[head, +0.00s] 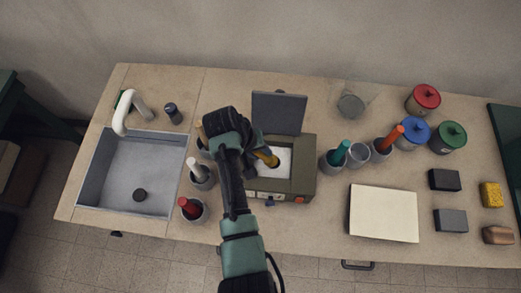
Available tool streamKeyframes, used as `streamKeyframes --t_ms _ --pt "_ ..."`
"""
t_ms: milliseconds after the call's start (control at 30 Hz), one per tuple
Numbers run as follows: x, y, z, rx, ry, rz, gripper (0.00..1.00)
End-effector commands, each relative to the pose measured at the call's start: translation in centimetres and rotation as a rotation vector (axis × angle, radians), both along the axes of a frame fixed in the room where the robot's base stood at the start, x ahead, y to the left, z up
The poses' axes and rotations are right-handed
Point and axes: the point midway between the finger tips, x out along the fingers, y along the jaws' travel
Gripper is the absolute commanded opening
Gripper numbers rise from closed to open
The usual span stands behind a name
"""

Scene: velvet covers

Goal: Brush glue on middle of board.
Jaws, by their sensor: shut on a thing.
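The cream board (383,213) lies flat on the counter, right of centre. My gripper (260,151) is well to the left of it, over an open olive box (304,170). It is shut on a yellow-handled brush (268,157), tilted with its dark end down toward the white inside of the box (282,158). I cannot tell whether the brush end touches the white inside. The board's face looks plain, with no mark visible. My arm hides part of the box and the cups behind it.
The box's grey lid (279,112) stands raised behind. Cups with a teal brush (341,153) and an orange brush (393,134) stand between box and lidded jars (425,98). A sink (138,173) is at left. Dark blocks (444,180) lie right of the board.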

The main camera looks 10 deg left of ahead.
Motion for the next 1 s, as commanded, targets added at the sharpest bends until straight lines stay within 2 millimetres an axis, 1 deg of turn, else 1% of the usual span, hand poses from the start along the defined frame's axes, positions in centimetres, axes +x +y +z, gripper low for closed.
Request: streamKeyframes --t_ms 367,1000 --pt "0.02 0.00 -0.02 0.000 -0.001 0.000 0.00" --pt "0.02 0.01 -0.77 0.000 -0.001 0.000 0.00"
